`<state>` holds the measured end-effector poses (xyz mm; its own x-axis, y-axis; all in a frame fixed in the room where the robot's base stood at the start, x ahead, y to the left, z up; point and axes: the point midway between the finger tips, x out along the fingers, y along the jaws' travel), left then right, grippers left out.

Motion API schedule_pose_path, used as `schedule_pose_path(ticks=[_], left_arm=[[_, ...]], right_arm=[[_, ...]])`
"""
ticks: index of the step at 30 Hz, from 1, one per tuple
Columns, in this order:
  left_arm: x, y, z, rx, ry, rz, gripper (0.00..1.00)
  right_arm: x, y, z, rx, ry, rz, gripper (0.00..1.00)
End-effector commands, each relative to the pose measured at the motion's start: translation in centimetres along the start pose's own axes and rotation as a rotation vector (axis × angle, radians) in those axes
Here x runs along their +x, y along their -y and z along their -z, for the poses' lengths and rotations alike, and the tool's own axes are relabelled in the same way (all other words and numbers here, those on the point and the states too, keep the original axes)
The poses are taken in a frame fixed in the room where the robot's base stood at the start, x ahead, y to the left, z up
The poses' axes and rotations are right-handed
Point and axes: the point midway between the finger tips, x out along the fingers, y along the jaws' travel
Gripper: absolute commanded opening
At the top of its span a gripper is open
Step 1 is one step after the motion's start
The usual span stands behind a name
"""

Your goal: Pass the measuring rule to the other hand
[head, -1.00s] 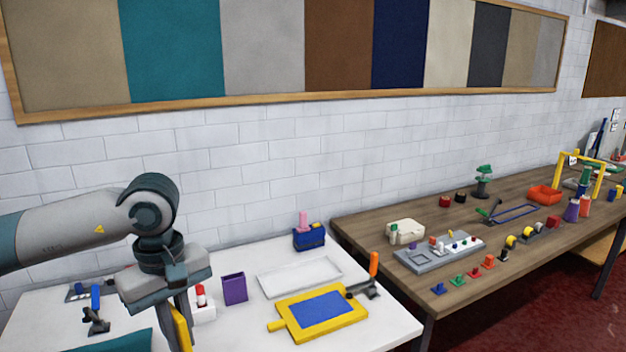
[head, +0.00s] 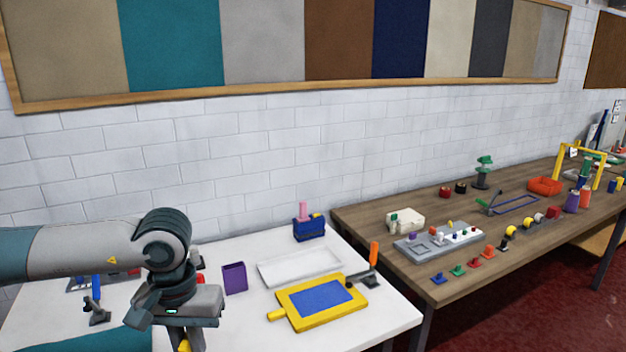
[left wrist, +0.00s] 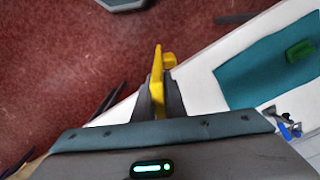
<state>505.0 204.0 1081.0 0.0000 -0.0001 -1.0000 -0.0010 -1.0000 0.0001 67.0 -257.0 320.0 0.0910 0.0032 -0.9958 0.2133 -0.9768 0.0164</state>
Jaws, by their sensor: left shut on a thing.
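The yellow measuring rule (left wrist: 157,72) is between the fingers of my left gripper (left wrist: 159,98) in the left wrist view. The gripper is shut on it, and its end sticks out beyond the fingertips. In the head view my left gripper (head: 190,340) is at the bottom edge, in front of the white table. Only a small yellow bit of the rule (head: 184,346) shows there; the rest is cut off by the frame. In the left wrist view the rule is over the red floor beside the table edge. My right gripper is in neither view.
A teal mat (left wrist: 265,70) lies near the edge. A brown workbench (head: 350,213) with many small items stands to the right.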

Motion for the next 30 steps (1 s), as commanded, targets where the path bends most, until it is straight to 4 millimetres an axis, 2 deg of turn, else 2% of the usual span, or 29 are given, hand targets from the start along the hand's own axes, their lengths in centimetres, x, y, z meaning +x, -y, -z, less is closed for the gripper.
schedule_pose_path(ticks=[8, 14, 20, 30], left_arm=[[0.0, 0.0, 0.0, -0.002, 0.0, 0.0, 0.0], [0.8, -0.5, 0.4, -0.013, 0.002, 0.0, 0.0], [3.3, -1.9, 1.3, -0.045, 0.004, -0.001, 0.0], [9.9, -5.7, 4.0, -0.139, 0.004, 0.0, 0.0]], right_arm=[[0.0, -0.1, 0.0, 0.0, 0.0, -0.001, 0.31], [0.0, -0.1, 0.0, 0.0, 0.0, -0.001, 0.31], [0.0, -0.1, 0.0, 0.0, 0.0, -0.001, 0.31], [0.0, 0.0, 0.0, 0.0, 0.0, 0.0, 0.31]])
